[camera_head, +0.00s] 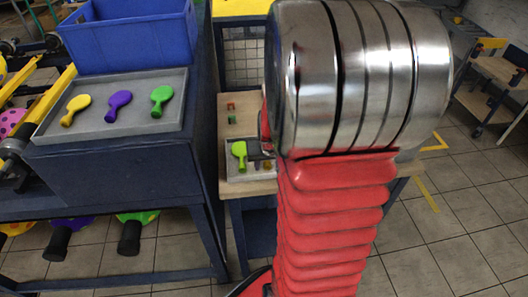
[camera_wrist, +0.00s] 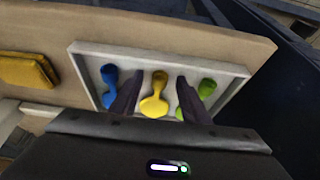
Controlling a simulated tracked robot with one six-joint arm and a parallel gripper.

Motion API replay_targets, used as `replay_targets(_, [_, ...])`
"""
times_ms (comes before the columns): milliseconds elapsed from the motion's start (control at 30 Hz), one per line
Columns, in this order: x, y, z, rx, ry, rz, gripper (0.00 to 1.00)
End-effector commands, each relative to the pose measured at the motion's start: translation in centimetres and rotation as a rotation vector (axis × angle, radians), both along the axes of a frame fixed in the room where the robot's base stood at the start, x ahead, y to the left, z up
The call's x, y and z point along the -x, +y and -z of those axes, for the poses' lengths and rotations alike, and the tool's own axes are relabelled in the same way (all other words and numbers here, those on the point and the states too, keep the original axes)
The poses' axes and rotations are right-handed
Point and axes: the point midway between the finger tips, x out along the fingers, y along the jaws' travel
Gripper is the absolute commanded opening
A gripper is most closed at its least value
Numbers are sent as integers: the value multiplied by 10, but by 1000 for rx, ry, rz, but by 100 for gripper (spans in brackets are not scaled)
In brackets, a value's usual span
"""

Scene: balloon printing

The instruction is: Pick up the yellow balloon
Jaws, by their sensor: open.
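In the wrist view, a yellow balloon (camera_wrist: 155,101) lies in the middle of a pale tray (camera_wrist: 88,47), between a blue balloon (camera_wrist: 109,86) and a green balloon (camera_wrist: 206,88). My gripper (camera_wrist: 157,88) is open and empty. Its two dark fingers stand on either side of the yellow balloon. I cannot tell whether they are down around it or still above it. The right finger partly covers the green balloon. In the head view my arm hides most of this tray; its green balloon (camera_head: 239,150) shows.
Another tray (camera_head: 110,128) on the left bench holds another yellow balloon (camera_head: 75,109), a purple one (camera_head: 118,104) and a green one (camera_head: 162,100). A blue crate (camera_head: 128,38) stands behind it. A yellow block (camera_wrist: 27,71) lies left of the tray in the wrist view.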

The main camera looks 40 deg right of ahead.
Motion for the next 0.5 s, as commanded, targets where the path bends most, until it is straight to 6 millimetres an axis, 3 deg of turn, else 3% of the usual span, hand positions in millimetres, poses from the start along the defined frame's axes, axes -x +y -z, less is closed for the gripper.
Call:
replay_targets(333, [0, 0, 0, 0, 0, 0, 42])
replay_targets(500, [0, 0, 0, 0, 0, 1, 30])
